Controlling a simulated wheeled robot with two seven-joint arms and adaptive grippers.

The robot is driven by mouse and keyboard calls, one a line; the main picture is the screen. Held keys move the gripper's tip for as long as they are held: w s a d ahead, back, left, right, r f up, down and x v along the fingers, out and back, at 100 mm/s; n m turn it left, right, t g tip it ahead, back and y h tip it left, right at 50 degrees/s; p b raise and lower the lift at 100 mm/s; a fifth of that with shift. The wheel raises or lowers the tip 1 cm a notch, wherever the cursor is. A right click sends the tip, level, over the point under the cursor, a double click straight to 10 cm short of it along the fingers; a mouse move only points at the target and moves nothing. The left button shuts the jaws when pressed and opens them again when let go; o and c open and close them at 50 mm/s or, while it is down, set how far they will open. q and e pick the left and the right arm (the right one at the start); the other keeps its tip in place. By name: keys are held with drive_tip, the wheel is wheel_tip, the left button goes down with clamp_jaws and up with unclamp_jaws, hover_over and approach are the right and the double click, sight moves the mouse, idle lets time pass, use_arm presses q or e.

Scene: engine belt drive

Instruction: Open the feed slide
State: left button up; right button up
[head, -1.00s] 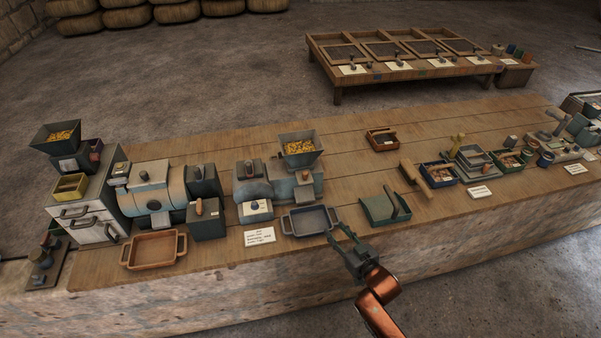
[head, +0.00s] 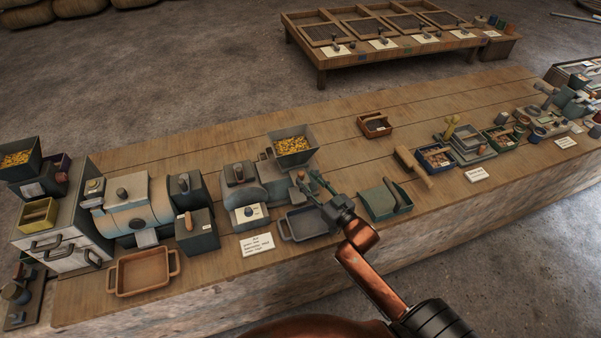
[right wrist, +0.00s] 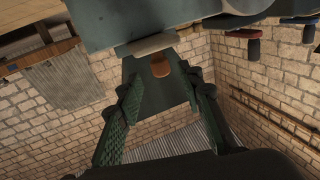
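A small grey-blue mill (head: 262,185) stands on the bench with a hopper (head: 292,147) of yellow grain on its right end. A brown knob (head: 299,176) shows below the hopper, seemingly on the feed slide; the slide plate itself is hard to make out. My right gripper (head: 310,184) is open just in front of this knob, above a grey tray. In the right wrist view, the brown knob (right wrist: 160,65) appears between and beyond the two spread green fingers (right wrist: 157,82), with no clear contact. My left gripper is not in view.
The grey tray (head: 287,230) sits below my right gripper, partly covered by it. A label card (head: 257,246) and a dark box with a handle (head: 197,237) stand to the left. A green dustpan-like tray (head: 374,204) lies to the right.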

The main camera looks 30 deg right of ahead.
sight(303, 176)
drive_tip(key=w, duration=0.3)
drive_tip(key=shift+a, duration=0.25)
drive_tip(key=shift+w, duration=0.7)
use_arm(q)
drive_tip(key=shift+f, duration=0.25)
use_arm(e)
clamp_jaws()
